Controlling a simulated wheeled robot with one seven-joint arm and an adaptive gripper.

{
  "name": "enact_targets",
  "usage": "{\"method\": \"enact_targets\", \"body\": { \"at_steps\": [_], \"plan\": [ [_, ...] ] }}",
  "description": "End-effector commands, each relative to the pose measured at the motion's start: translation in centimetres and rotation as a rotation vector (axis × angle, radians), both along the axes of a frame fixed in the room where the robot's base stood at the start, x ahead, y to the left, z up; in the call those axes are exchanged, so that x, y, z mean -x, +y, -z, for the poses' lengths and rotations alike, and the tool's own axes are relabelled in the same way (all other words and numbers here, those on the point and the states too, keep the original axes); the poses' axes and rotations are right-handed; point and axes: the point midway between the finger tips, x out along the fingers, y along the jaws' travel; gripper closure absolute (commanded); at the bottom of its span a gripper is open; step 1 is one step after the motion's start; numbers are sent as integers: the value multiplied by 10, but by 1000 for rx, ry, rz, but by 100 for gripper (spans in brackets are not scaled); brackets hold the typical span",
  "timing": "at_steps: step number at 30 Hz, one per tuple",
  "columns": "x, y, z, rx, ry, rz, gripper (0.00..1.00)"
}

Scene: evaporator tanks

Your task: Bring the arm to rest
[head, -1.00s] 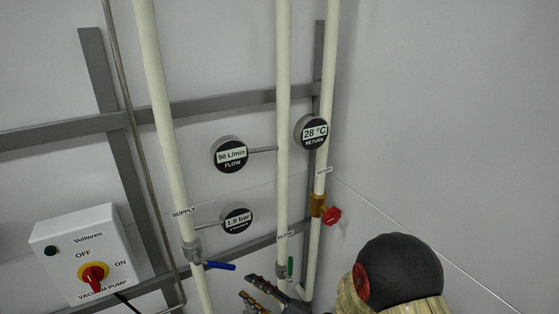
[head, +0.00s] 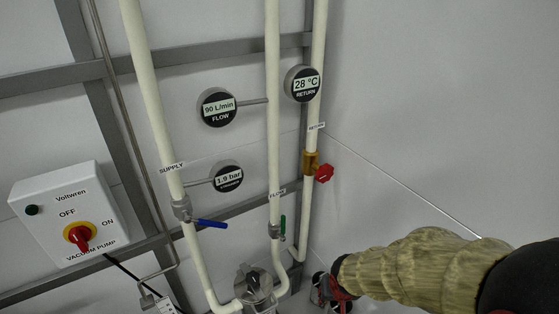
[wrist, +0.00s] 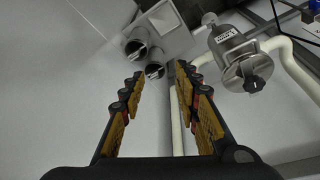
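My arm (head: 430,265) reaches in from the lower right in the head view, in a tan sleeve with dark joints.
Left of my arm are a metal pump-like unit (head: 254,287), pale pipes (head: 274,120), a blue-handled valve (head: 184,212), a red knob (head: 323,173) and gauges (head: 217,108). A vacuum pump switch box (head: 65,215) is far left. The right wall (head: 440,100) is bare.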

Motion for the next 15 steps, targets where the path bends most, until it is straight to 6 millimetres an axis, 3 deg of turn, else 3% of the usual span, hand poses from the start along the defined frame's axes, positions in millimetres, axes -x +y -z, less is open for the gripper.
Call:
{"method": "enact_targets", "body": {
  "at_steps": [3, 9, 12, 15],
  "plan": [
    [42, -20, -25, 54, 79, -61, 68],
    [112, -28, -65, 35, 134, -116, 68],
    [134, -28, -81, 0, 83, -88, 68],
    [138, -28, -97, -23, -29, -59, 68]
  ]
}}
